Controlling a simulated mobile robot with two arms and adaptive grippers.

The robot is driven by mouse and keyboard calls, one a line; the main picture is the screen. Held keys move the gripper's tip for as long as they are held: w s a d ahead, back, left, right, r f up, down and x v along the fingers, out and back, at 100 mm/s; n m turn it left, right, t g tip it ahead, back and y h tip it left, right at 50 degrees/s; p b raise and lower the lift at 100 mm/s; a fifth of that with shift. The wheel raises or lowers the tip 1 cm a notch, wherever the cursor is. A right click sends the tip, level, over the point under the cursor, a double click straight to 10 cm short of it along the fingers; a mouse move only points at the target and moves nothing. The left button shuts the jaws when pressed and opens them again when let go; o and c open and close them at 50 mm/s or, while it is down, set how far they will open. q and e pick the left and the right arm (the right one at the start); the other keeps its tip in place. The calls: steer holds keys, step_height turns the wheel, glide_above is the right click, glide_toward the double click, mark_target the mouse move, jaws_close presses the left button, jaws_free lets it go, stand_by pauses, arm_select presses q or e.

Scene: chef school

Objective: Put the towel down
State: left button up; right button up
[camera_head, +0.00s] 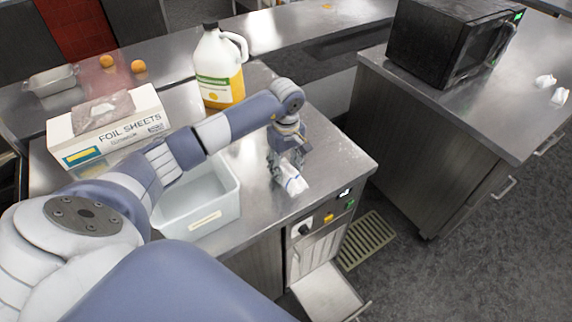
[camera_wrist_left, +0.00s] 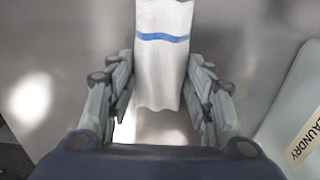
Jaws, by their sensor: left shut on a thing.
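The towel is white with a blue stripe. In the left wrist view the towel (camera_wrist_left: 161,70) lies between the two fingers of my left gripper (camera_wrist_left: 160,100) and runs out past them. In the head view the towel (camera_head: 292,181) shows below my left gripper (camera_head: 287,168), close over the steel counter (camera_head: 330,150) near its front edge. My left gripper is shut on the towel. I cannot tell whether the towel touches the counter. My right gripper is in neither view.
A white bin (camera_head: 200,205) stands left of the gripper; its label reads LAUNDRY in the left wrist view (camera_wrist_left: 305,138). A foil sheets box (camera_head: 108,130) and a large jug (camera_head: 219,70) stand behind. An open appliance door (camera_head: 328,293) juts out below the counter.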

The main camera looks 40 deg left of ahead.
mark_target(286, 167)
arm_select(q)
steer(key=o, duration=1)
steer(key=shift+o, duration=0.2)
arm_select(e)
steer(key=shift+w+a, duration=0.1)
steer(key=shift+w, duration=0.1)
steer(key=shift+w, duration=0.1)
arm_select(q)
steer(key=shift+r+p, duration=0.1)
steer(key=shift+p, duration=0.2)
steer(key=shift+w+r, duration=0.1)
steer(key=shift+r, duration=0.1)
step_height(286, 167, up, 12)
steer(key=b, duration=0.4)
steer(key=shift+f, duration=0.2)
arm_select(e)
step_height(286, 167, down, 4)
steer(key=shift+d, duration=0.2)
